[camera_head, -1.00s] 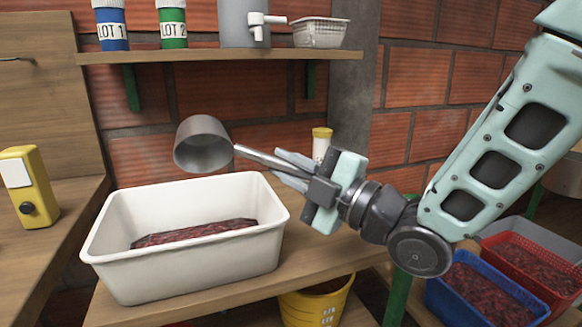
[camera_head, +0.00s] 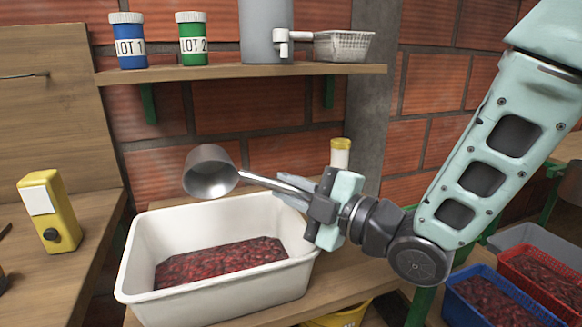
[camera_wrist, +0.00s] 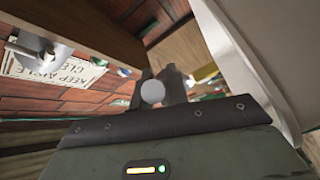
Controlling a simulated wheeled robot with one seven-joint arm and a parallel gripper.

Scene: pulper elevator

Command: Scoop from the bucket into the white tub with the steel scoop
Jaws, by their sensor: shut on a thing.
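The steel scoop (camera_head: 209,172) is held above the back of the white tub, its bowl tipped so that the opening faces the camera; the inside looks empty. My gripper (camera_head: 305,197) is shut on the scoop's handle (camera_head: 270,181), to the right of the bowl. The white tub (camera_head: 217,291) stands on the wooden bench with dark red material (camera_head: 222,262) over its floor. A yellow bucket (camera_head: 341,317) shows only in part below the bench edge; its contents are out of view. The wrist view shows my gripper (camera_wrist: 160,91) closely, with the scoop mostly unclear.
A shelf (camera_head: 240,72) above holds two lot jars, a grey cylinder and a wire basket (camera_head: 342,46). A yellow-lidded jar (camera_head: 340,153) stands behind my gripper. A yellow device (camera_head: 48,211) stands at left. Blue (camera_head: 490,300) and red crates (camera_head: 540,270) sit low at right.

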